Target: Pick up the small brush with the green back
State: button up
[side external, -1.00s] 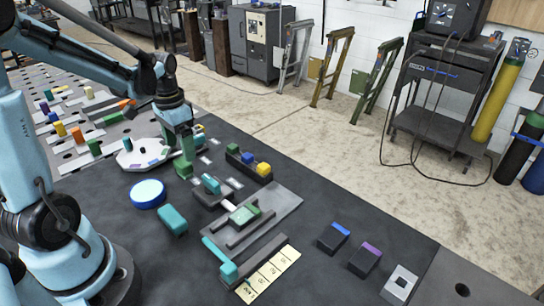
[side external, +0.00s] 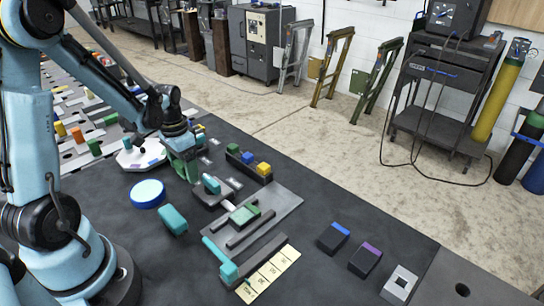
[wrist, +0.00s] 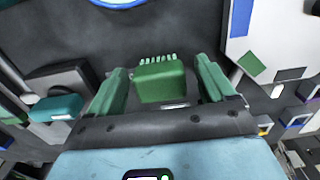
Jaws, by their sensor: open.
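In the wrist view, a small green block with a row of pale green bristle-like teeth (wrist: 160,82) lies between my gripper's two green fingers. It looks like the small brush with the green back. My gripper (wrist: 160,68) is open, with a finger on each side of the brush and visible gaps between. In the side external view my gripper (side external: 187,174) is low over the dark table, beside the white plate. There the brush cannot be told apart from the green fingers. Whether the brush touches the table is unclear.
A teal block (side external: 172,219), a grey slide fixture (side external: 285,205) and a rack with coloured blocks (side external: 249,165) stand nearby. The front right table has several separate blocks.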

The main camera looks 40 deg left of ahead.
jog(key=c, duration=1.1)
jog(key=shift+r, duration=0.1)
jog(key=shift+c, duration=0.2)
jog(key=shift+r, duration=0.35)
jog(key=r, duration=0.3)
jog(key=shift+d+r, duration=0.25)
jog(key=shift+r, duration=0.05)
jog(key=d+r, duration=0.2)
jog(key=d, duration=0.1)
jog(key=d+r, duration=0.2)
jog(key=d, duration=0.2)
jog(key=d+r, duration=0.2)
jog(key=d, duration=0.2)
jog(key=shift+s+d+r, duration=0.1)
jog(key=shift+r, duration=0.15)
